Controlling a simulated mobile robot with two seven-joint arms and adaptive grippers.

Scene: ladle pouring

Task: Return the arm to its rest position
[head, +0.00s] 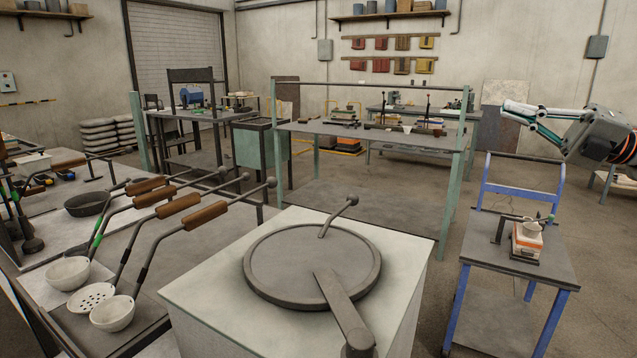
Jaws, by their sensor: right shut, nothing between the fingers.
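My right gripper (508,108) is at the upper right, raised in the air above and behind the blue cart (510,255). Its fingers point left and are shut with nothing between them. My left gripper is out of view. Several ladles with brown wooden handles lie on the left bench; a white ladle bowl (112,313), a perforated bowl (91,297) and another white bowl (68,273) show at its front edge.
A pale block with a round grey lid (312,265) and a lever stands front centre. An orange and white mould with a small pale cup (527,240) sits on the cart. A green-framed workbench (340,130) stands behind.

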